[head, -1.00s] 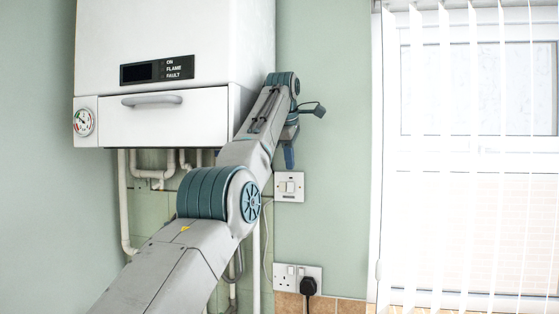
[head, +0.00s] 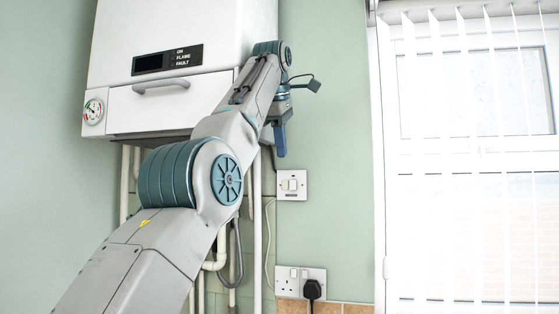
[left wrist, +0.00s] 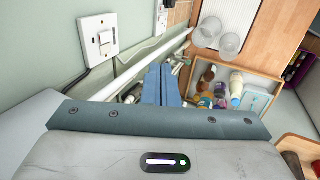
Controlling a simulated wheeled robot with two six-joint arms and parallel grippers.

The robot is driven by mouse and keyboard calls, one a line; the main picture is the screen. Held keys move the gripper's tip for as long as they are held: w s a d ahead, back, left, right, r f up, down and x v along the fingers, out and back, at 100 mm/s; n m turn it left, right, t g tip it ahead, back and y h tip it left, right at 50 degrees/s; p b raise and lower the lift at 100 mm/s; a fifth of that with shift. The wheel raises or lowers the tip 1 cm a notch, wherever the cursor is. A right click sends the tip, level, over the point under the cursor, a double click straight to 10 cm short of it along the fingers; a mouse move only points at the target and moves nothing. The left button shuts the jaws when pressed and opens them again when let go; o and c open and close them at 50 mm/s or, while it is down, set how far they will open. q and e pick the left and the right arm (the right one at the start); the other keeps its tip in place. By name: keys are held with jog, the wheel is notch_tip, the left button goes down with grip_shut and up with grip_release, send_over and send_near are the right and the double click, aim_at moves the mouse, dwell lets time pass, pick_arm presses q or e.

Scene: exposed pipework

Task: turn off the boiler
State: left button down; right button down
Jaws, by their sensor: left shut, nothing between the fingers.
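The white boiler (head: 225,30) hangs on the green wall at upper left, with a dark display (head: 149,64) labelled ON, FLAME, FAULT; none of the lamps looks clearly lit. A white wall switch (head: 292,185) sits below and right of the boiler. It also shows in the left wrist view (left wrist: 99,38) at upper left, with its rocker and a small square. My left gripper (head: 281,151) points down, its blue fingers shut and empty, above and slightly left of the switch and apart from it in the picture. The fingers (left wrist: 162,82) also show in the left wrist view. My right gripper is out of view.
A double socket (head: 300,283) with a black plug is lower on the wall. White pipes (head: 257,230) run below the boiler. A window with blinds (head: 470,150) is at right. In the left wrist view, a box of bottles (left wrist: 262,82) and two glasses (left wrist: 219,37) appear.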

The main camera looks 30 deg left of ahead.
pick_arm(q)
jog(key=shift+s+d+b, duration=0.2)
jog(key=shift+s+b, duration=0.15)
jog(key=shift+s, duration=0.3)
jog(key=shift+w, duration=0.1)
jog(key=w+a+p, duration=0.2)
jog(key=w+p, duration=0.7)
jog(key=p, duration=0.2)
jog(key=shift+a, duration=0.25)
